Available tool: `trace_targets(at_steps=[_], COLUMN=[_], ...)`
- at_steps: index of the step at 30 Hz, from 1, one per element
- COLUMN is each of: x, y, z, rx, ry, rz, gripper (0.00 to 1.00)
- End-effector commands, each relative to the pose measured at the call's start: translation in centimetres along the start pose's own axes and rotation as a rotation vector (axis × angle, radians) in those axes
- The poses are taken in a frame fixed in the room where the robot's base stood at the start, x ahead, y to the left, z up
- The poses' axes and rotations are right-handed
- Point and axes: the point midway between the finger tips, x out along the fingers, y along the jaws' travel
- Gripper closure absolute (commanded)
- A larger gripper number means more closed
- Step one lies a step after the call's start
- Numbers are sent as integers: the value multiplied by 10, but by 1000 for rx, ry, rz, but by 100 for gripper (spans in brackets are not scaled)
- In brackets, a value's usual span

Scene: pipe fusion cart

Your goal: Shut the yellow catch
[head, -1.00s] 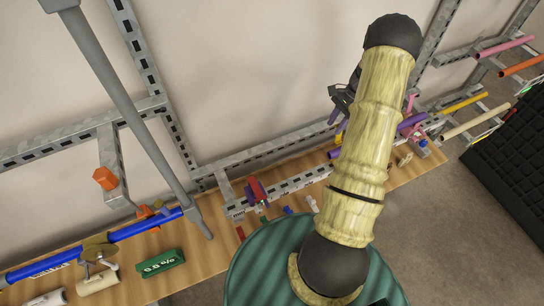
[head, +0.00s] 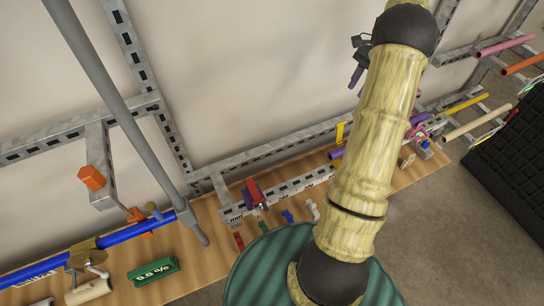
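The yellow catch (head: 340,132) shows as a small upright bracket on the metal rail, just left of my arm. It stands close above a purple pipe (head: 336,154). Whether it is open or shut is too small to tell. The dark body of my gripper (head: 358,68) shows at the left of my arm, above the catch in the picture and apart from it. A purple finger-like part points down from it. The rest of the gripper is hidden behind my arm, so its opening does not show.
The wooden bench (head: 205,225) carries a red and purple clamp (head: 254,194), several small coloured fittings, a green display box (head: 153,271) and a blue pipe (head: 120,238). A grey post (head: 125,110) leans at left. A black panel (head: 515,150) is at right.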

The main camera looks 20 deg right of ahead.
Motion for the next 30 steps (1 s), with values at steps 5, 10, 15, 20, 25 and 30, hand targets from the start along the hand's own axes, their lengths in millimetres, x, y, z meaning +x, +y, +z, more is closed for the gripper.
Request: trace_targets(at_steps=[5, 10, 15, 20, 25, 30], x=[-2, 5, 16, 26, 38, 51], y=[-4, -9, -14, -16, -17, -15], z=[11, 28, 50, 72, 97, 121], rx=[-37, -100, -181, -271, -370, -470], ry=[16, 47, 84, 124, 166, 206], rz=[5, 9, 15, 22, 31, 38], gripper=[68, 68, 68, 68, 68, 68])
